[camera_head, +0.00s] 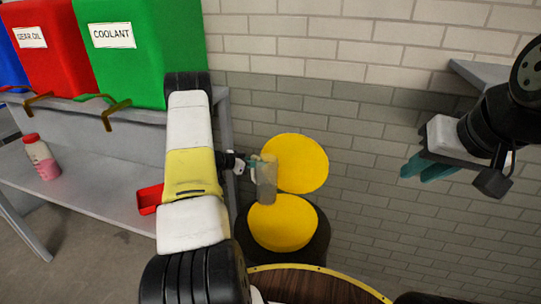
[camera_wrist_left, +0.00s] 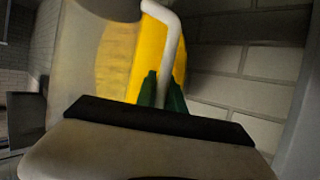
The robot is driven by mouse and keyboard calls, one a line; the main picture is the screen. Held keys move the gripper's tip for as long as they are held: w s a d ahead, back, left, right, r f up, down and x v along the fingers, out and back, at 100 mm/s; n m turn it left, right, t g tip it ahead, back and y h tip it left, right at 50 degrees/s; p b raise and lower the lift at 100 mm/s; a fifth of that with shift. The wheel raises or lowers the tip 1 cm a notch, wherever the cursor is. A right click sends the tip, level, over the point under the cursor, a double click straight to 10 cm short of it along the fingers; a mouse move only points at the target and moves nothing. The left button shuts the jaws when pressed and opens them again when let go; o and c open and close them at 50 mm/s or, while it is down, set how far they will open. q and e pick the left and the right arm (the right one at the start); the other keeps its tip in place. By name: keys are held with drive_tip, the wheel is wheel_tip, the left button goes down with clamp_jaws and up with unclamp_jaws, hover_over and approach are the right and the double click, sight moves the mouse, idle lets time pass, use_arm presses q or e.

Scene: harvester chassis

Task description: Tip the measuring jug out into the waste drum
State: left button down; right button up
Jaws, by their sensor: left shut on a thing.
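The measuring jug (camera_head: 267,184) is a translucent grey cylinder, roughly upright, in front of the yellow lid and over the far left side of the drum. My left gripper (camera_head: 251,166) is shut on its handle. In the left wrist view the white handle (camera_wrist_left: 173,45) passes down between the green fingers (camera_wrist_left: 161,92). The jug's contents cannot be made out. The waste drum (camera_head: 321,238) is dark with a round yellow top (camera_head: 283,224), and a yellow disc-shaped lid (camera_head: 303,164) stands raised behind it. My right gripper (camera_head: 428,167), with teal fingers, hangs empty at the right, away from the drum.
A grey bench (camera_head: 95,208) at left carries red and green containers labelled GEAR OIL (camera_head: 45,60) and COOLANT (camera_head: 135,65), with taps. A pink-filled bottle (camera_head: 42,158) and a red tray (camera_head: 150,198) sit on its lower shelf. A round wooden top (camera_head: 310,287) is in front.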

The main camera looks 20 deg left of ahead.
sight(276, 171)
use_arm(q)
drive_tip(key=r+m, duration=0.1)
drive_tip(key=r+m+y, duration=0.1)
drive_tip(key=r, duration=0.1)
drive_tip(key=a+r+m+t+y, duration=0.1)
drive_tip(key=shift+w+r, duration=0.25)
drive_tip(key=shift+w, duration=0.15)
drive_tip(key=m, duration=0.1)
drive_tip(key=m+t+y, duration=0.1)
drive_tip(key=r+y, duration=0.1)
drive_tip(key=shift+s+d+m, duration=0.3)
drive_tip(key=shift+d+m, duration=0.05)
drive_tip(key=shift+m, duration=0.05)
drive_tip(key=shift+s+d+f+m+t+y, duration=0.5)
drive_tip(key=shift+s+d+m+t, duration=0.4)
drive_tip(key=shift+d+m, duration=0.65)
drive_tip(key=shift+s+d+f+m+t+y, duration=0.45)
drive_tip(key=shift+s+d+m+t, duration=0.3)
drive_tip(key=shift+s+d+m, duration=0.75)
drive_tip(key=shift+s+d+f+m+t+y, duration=0.5)
drive_tip(key=shift+d+m+t, duration=0.55)
drive_tip(key=shift+d, duration=0.85)
drive_tip(key=shift+r, duration=0.1)
